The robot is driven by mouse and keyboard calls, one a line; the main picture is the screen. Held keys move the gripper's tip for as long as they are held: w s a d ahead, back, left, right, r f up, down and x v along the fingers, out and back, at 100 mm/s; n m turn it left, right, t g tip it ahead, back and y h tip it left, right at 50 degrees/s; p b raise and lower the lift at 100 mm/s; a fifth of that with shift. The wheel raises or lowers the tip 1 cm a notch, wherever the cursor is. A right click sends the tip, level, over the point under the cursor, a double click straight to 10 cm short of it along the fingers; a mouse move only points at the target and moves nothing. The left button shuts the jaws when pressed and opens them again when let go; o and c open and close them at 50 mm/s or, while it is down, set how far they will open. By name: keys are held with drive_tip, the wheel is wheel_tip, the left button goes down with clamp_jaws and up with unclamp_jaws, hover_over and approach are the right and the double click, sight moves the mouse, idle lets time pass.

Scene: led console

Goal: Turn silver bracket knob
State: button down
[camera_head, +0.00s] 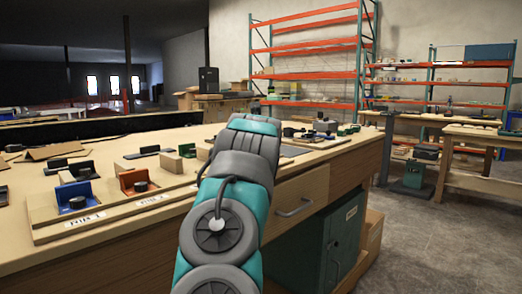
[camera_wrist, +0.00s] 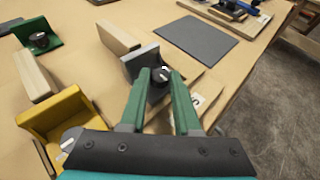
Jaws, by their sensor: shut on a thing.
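The silver bracket (camera_wrist: 138,60) stands on the table in the wrist view, a grey upright plate with a dark round knob (camera_wrist: 161,73) in front of it. My gripper (camera_wrist: 159,80) has its two green fingers on either side of this knob and is shut on it. The fingers cover part of the knob and of the bracket's base. In the head view my own arm hides the gripper and, it seems, the silver bracket.
A yellow bracket (camera_wrist: 58,116) with a silver-faced knob is close at lower left. A green bracket (camera_wrist: 38,52) with a black knob is farther left. Wooden blocks (camera_wrist: 118,38) stand between them. A flat grey mat (camera_wrist: 199,40) lies beyond. The table edge is on the right.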

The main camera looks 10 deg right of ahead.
drive_tip(key=shift+w+a+r+m+g+h, duration=0.15)
drive_tip(key=shift+m+g+h, duration=0.25)
drive_tip(key=shift+m+h, duration=0.5)
drive_tip(key=shift+a+f+m+g+h, duration=0.15)
drive_tip(key=shift+m+g+h, duration=0.25)
drive_tip(key=shift+m+h, duration=0.5)
drive_tip(key=shift+w+a+r+m+g+h, duration=0.1)
drive_tip(key=shift+m+g+h, duration=0.3)
drive_tip(key=shift+m+h, duration=0.25)
drive_tip(key=shift+w+a+m+g+h, duration=0.1)
drive_tip(key=shift+m+g+h, duration=0.3)
drive_tip(key=shift+m+h, duration=0.25)
drive_tip(key=shift+a+m+g+h, duration=0.2)
drive_tip(key=shift+m+g+h, duration=0.4)
drive_tip(key=c, duration=0.6)
unclamp_jaws()
drive_tip(key=shift+n+t+y, duration=0.5)
drive_tip(key=shift+n, duration=0.1)
drive_tip(key=shift+s+n+t+y, duration=0.15)
drive_tip(key=shift+n+t+y, duration=0.35)
drive_tip(key=shift+n+y, duration=0.15)
drive_tip(key=shift+d+n+t+y, duration=0.15)
drive_tip(key=shift+n+t+y, duration=0.2)
drive_tip(key=shift+n, duration=0.1)
